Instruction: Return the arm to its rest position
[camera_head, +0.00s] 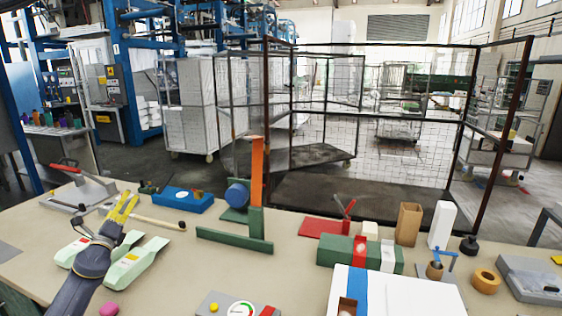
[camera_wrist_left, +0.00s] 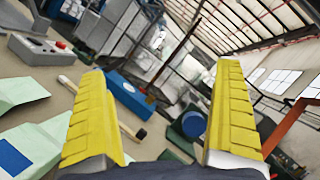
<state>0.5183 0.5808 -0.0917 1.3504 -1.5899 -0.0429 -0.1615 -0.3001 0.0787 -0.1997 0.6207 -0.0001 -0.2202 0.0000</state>
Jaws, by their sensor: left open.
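My left gripper (camera_head: 122,207) is at the left side of the workbench in the head view, above the pale green bottle-like pieces (camera_head: 137,262). Its yellow fingers point away toward the back of the bench. In the left wrist view the two yellow fingers (camera_wrist_left: 155,118) stand wide apart with nothing between them, so it is open and empty. The fingers look raised above the bench and touch nothing that I can see. My right gripper does not show in either view.
A blue box (camera_head: 187,200) and a wooden-handled tool (camera_head: 155,221) lie beyond the gripper. A green stand with an orange upright (camera_head: 257,172) is mid-bench. A white box (camera_head: 400,293), green block and red press (camera_head: 325,227) fill the right. Bare bench shows at centre.

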